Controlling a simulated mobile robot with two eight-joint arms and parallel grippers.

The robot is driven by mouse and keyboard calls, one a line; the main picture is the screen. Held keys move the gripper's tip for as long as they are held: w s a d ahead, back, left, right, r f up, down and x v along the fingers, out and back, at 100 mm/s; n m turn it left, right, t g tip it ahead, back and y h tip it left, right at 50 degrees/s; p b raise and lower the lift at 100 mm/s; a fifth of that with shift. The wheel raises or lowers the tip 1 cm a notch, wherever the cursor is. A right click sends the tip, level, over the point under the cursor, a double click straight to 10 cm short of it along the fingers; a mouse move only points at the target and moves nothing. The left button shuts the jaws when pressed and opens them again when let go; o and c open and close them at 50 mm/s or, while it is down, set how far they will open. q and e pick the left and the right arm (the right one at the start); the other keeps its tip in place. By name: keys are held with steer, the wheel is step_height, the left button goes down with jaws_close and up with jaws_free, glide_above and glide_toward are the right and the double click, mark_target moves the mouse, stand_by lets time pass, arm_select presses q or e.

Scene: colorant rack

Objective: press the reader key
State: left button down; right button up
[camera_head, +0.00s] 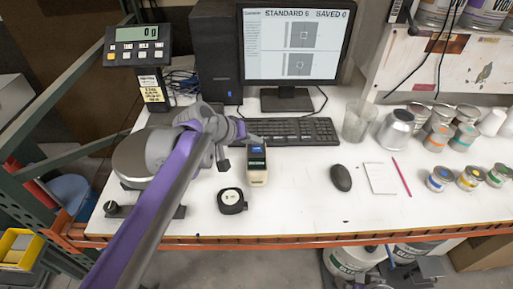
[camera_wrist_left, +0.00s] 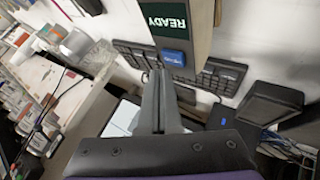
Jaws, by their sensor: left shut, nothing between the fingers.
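The reader (camera_head: 257,167) is a pale handheld device on the white table, in front of the keyboard. In the left wrist view its dark green screen (camera_wrist_left: 164,18) reads READY, and a blue key (camera_wrist_left: 174,57) sits at the screen's edge. My left gripper (camera_head: 247,140) reaches in over the table at the reader's far end. In the left wrist view its fingers (camera_wrist_left: 158,73) are shut with nothing between them, the tips close to the blue key. I cannot tell whether they touch it. My right gripper is not recognisable in view.
A round black puck-like item (camera_head: 232,201) lies left of the reader, a mouse (camera_head: 341,178) to its right. The keyboard (camera_head: 290,131) and monitor (camera_head: 293,45) stand behind. A glass beaker (camera_head: 358,121) and several cans fill the right side. The table's front strip is mostly clear.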

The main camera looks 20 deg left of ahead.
mark_target(254, 150)
stand_by(0.7)
arm_select(q)
steer(key=shift+f, duration=0.4)
arm_select(e)
steer(key=shift+s+f, duration=0.1)
steer(key=shift+f, duration=0.05)
arm_select(q)
steer(key=shift+f+b, duration=0.3)
steer(key=shift+f, duration=0.05)
arm_select(e)
steer(key=shift+f, duration=0.2)
stand_by(0.4)
arm_select(q)
steer(key=shift+r+p, duration=0.6)
steer(key=shift+r, duration=0.15)
arm_select(e)
steer(key=shift+w+r, duration=0.25)
steer(key=shift+r, duration=0.5)
arm_select(q)
steer(key=shift+r+p, duration=0.3)
steer(key=shift+r, duration=0.25)
steer(key=shift+w+r+p, duration=0.1)
steer(key=shift+r+p, duration=1.2)
steer(key=shift+r, duration=0.75)
arm_select(e)
steer(key=r, duration=0.1)
steer(key=w+r, duration=0.1)
steer(key=r, duration=0.2)
steer(key=shift+w+r, duration=0.15)
steer(key=shift+w, duration=0.15)
